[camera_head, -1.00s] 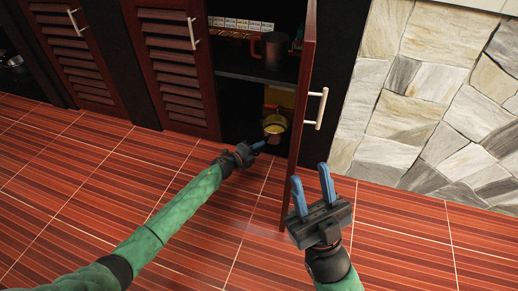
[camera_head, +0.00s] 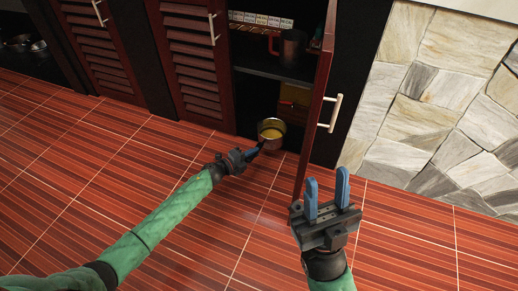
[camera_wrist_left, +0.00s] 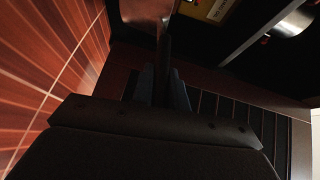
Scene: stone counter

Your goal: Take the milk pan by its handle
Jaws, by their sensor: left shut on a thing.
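The milk pan (camera_head: 271,130) is a small metal pan with a yellowish inside, at the bottom front of the open cabinet in the head view. Its dark handle points toward my left gripper (camera_head: 250,154), which is shut on that handle. In the left wrist view the handle (camera_wrist_left: 163,58) runs between the blue fingers of my left gripper (camera_wrist_left: 160,85), with part of the pan (camera_wrist_left: 147,10) at the top edge. My right gripper (camera_head: 326,200) is open and empty, with its blue fingers pointing up, in front of the open door.
The open cabinet door (camera_head: 318,105) stands just right of the pan, between my two grippers. A dark mug (camera_head: 291,47) and small boxes (camera_head: 262,20) sit on the shelf above. A yellow item (camera_head: 293,100) is inside behind the pan. The tiled floor (camera_head: 120,160) at left is clear.

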